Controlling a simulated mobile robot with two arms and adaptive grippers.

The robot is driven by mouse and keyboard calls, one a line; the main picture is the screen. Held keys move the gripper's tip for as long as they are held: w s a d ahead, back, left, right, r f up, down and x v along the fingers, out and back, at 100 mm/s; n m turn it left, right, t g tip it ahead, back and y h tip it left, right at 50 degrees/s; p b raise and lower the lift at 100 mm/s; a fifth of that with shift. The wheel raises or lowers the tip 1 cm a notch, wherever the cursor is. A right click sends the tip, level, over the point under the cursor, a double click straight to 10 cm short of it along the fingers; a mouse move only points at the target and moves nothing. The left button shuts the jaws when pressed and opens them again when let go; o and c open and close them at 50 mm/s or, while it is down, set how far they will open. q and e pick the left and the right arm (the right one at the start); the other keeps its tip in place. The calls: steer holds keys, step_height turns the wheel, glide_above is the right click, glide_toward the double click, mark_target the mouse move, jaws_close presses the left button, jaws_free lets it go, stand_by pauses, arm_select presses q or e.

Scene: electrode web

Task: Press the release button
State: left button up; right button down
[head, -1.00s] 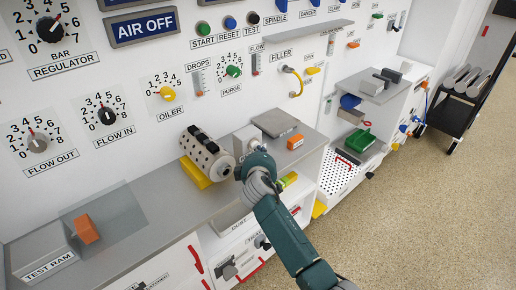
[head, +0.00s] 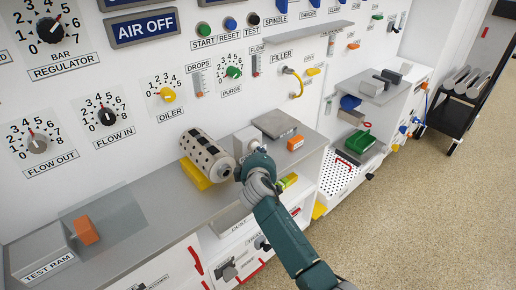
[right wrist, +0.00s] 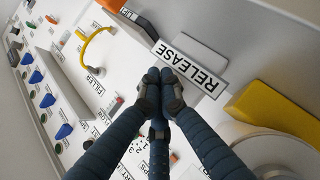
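A white RELEASE label (right wrist: 190,68) shows in the right wrist view, close to my fingertips. A flat grey piece (right wrist: 205,52) lies beside the label; I cannot tell whether it is the button. My right gripper (right wrist: 160,80) has its fingertips together, with nothing visible between them, and they cover part of the surface by the label. In the head view the right gripper (head: 253,168) is over the shelf, just right of the slotted grey cylinder (head: 207,155), and hides what is under it. My left gripper is not in view.
The cylinder rests on a yellow cradle (head: 195,175). An orange block (head: 296,142) and a dark grey block (head: 275,123) stand right of the gripper. A TEST RAM block (head: 42,255) is at left. Knobs fill the wall panel behind.

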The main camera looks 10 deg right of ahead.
steer(key=shift+s+d+r+p, duration=0.1)
steer(key=shift+s+d+p, duration=0.05)
steer(key=shift+s+p, duration=0.3)
steer(key=shift+s+d, duration=0.1)
steer(key=shift+s, duration=0.15)
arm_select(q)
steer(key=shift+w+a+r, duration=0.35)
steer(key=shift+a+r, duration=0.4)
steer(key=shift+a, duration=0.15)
arm_select(e)
steer(key=shift+s+d, duration=0.1)
steer(key=shift+s, duration=0.05)
steer(key=shift+s+d+p, duration=0.15)
steer(key=shift+s+p, duration=0.15)
steer(key=shift+p, duration=0.25)
steer(key=shift+s+d+p, duration=0.35)
steer(key=shift+s+p, duration=0.1)
steer(key=shift+s, duration=0.15)
steer(key=shift+s+d+p, duration=0.3)
steer(key=shift+s+p, duration=0.1)
steer(key=shift+s, duration=0.2)
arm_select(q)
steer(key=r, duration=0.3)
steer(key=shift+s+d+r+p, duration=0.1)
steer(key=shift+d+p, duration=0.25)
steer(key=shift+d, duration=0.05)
arm_select(e)
steer(key=shift+s+d, duration=0.3)
steer(key=shift+s, duration=0.45)
